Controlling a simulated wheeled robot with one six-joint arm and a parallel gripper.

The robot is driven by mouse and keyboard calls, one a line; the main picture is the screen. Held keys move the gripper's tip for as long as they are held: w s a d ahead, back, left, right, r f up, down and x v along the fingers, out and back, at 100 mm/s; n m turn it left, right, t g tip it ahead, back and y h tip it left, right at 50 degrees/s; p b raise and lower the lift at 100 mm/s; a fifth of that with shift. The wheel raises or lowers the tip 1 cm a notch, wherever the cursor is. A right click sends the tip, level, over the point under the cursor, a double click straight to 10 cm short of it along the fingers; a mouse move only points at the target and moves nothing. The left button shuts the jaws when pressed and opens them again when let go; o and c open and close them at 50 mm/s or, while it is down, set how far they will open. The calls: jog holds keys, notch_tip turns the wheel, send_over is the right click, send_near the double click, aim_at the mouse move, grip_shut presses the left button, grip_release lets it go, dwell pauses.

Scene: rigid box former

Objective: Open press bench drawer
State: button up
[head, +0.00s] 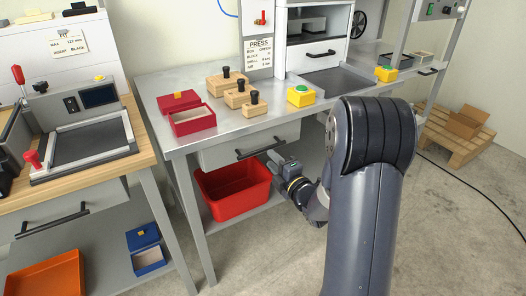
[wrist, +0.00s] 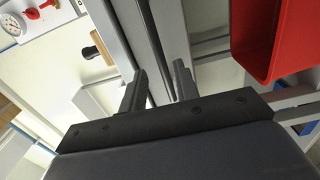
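The press bench drawer (head: 225,155) has a pale front under the grey bench top and looks shut. Its dark bar handle (head: 260,148) runs across the front. My gripper (head: 276,160) is just below and beside the right part of the handle in the head view. In the wrist view, the two fingers of my gripper (wrist: 158,88) stand apart. A dark bar (wrist: 152,45), which looks like the handle, runs lengthwise into the gap between them. I cannot tell whether either finger touches it.
A red bin (head: 232,190) stands on the shelf below the drawer; it also shows in the wrist view (wrist: 275,40). The bench top (head: 215,140) carries a red box (head: 192,120), wooden blocks with black knobs (head: 238,97) and a green button on a yellow box (head: 301,96).

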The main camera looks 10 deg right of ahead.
aim_at(262, 150)
jog(key=x, duration=0.6)
jog(key=shift+w+a, duration=0.1)
jog(key=shift+w, duration=0.25)
jog(key=shift+c, duration=0.5)
grip_shut()
